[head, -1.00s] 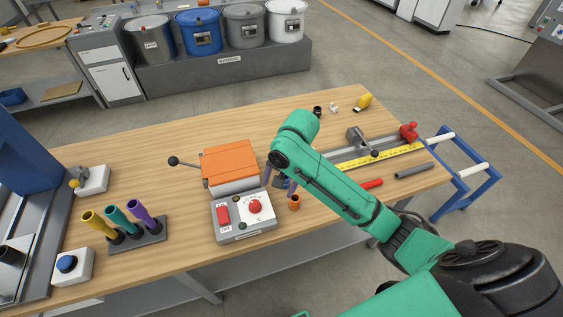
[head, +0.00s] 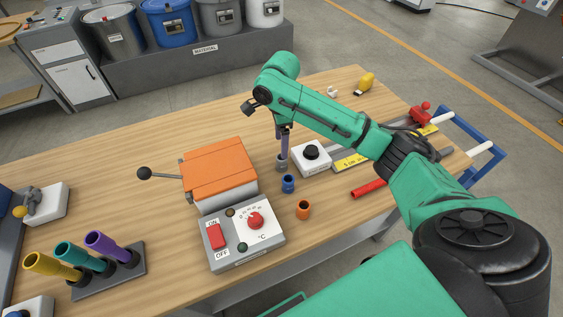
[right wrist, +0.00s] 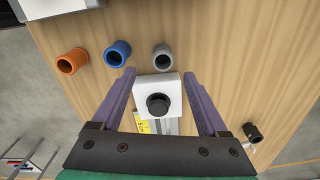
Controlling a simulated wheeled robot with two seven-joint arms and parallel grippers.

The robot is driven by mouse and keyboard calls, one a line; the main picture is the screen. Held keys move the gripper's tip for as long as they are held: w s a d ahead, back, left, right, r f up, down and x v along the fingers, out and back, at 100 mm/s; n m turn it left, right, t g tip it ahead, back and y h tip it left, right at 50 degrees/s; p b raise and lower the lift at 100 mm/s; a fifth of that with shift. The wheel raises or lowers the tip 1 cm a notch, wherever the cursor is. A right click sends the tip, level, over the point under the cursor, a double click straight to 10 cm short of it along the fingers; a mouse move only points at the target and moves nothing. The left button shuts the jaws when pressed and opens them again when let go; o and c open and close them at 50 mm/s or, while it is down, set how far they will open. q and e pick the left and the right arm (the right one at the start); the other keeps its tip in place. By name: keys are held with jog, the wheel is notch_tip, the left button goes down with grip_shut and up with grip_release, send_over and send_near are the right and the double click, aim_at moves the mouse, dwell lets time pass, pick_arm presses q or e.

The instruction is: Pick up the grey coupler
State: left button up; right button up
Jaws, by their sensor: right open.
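The grey coupler (head: 282,164) stands on the wooden table, left of a white box with a black knob. In the right wrist view the grey coupler (right wrist: 162,57) shows its open end, just beyond and between my fingertips. My right gripper (head: 283,148) points down above the coupler, its purple fingers partly in line with it. In the right wrist view my right gripper (right wrist: 158,72) is open, with nothing between its fingertips. Whether the fingers touch the coupler is not clear. My left gripper is out of view.
The blue coupler (head: 288,184) and orange coupler (head: 303,209) stand close by, toward the front. The white box (head: 311,158) is just to the right. The orange-lidded heater (head: 218,172) is to the left. A red tube (head: 369,187) lies further right.

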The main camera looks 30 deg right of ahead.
aim_at(282, 162)
jog(key=f, duration=0.3)
jog(key=shift+w, duration=0.4)
notch_tip(282, 162, down, 4)
jog(key=shift+s+d+f+p, duration=0.1)
jog(key=shift+f+p, duration=0.15)
jog(key=shift+p, duration=0.35)
jog(key=shift+s+f, duration=0.1)
jog(key=shift+f, duration=0.15)
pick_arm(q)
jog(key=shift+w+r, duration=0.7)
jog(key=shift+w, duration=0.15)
pick_arm(e)
grip_shut()
